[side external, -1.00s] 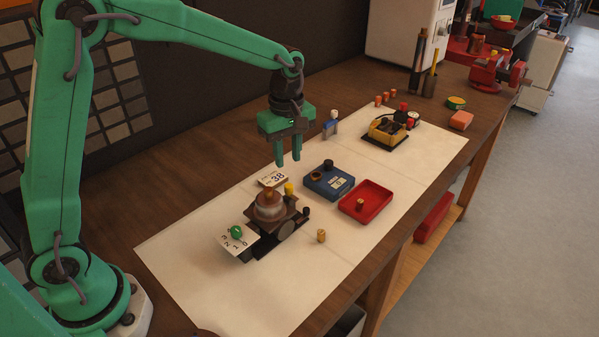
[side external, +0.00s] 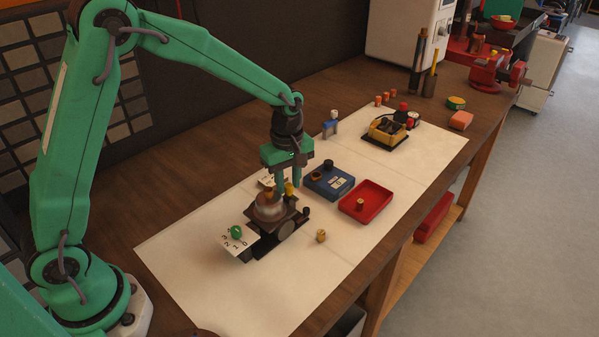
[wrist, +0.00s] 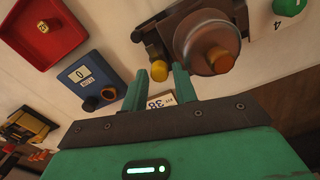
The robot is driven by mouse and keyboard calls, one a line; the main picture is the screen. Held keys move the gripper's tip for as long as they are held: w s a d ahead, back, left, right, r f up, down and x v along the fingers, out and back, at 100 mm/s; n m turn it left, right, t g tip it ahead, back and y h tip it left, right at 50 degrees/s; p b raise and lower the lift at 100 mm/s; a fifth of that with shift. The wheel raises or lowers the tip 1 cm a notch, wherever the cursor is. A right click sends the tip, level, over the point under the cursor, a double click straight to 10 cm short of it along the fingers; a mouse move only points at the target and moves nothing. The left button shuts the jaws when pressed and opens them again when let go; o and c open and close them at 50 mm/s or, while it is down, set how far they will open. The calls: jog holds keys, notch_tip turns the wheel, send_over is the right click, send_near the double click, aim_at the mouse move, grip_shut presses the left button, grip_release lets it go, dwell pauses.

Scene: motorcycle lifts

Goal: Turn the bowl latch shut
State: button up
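A dark fixture (side external: 292,219) on the white sheet holds a rounded, reddish-brown bowl (side external: 268,208) with an orange-brown knob on top. A yellow knob (side external: 289,188) stands at the fixture's far corner; it may be the bowl latch, but no label shows this. My gripper (side external: 287,187) is low over that corner with fingers pointing down. In the wrist view, my gripper (wrist: 160,68) is open, with the yellow knob (wrist: 159,71) between or just beyond its fingertips. Contact cannot be told. The bowl (wrist: 208,46) is just right of the fingers there.
A green knob (side external: 236,232) sits on a numbered plate beside the fixture. A card marked 38 (wrist: 160,101) lies near the fingers. A blue box (side external: 328,182) and red tray (side external: 365,200) are close by on the right. The sheet's near left is clear.

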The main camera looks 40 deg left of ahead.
grip_shut()
jog(key=shift+m, duration=0.4)
jog(key=m, duration=1.1)
jog(key=shift+m, duration=0.4)
jog(key=m, duration=0.5)
jog(key=shift+m, duration=0.3)
